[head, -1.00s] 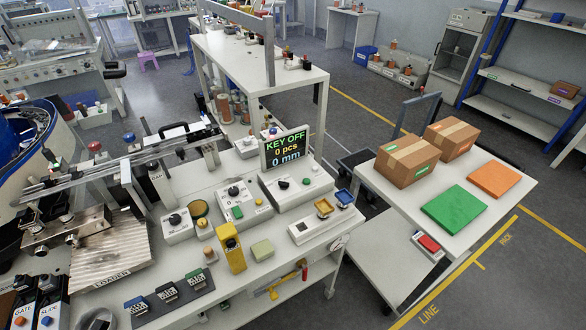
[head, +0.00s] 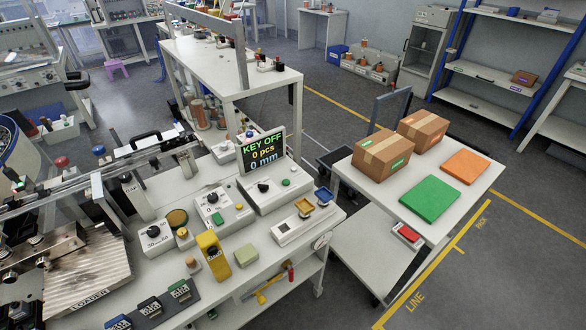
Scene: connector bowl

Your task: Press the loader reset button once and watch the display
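The display (head: 263,151) stands on the workbench and reads "KEY OFF", "0 pcs", "0 mm". A white control box with a black knob and a green button (head: 285,182) stands in front of it. A second box with a dial and green button (head: 217,218) is to its left, and a third with a black dial (head: 154,232) further left. The ribbed metal plate marked LOADER (head: 85,285) is at the lower left. I cannot tell which button is the loader reset.
A yellow device (head: 213,256) and a pale green block (head: 246,255) stand on the front of the bench.

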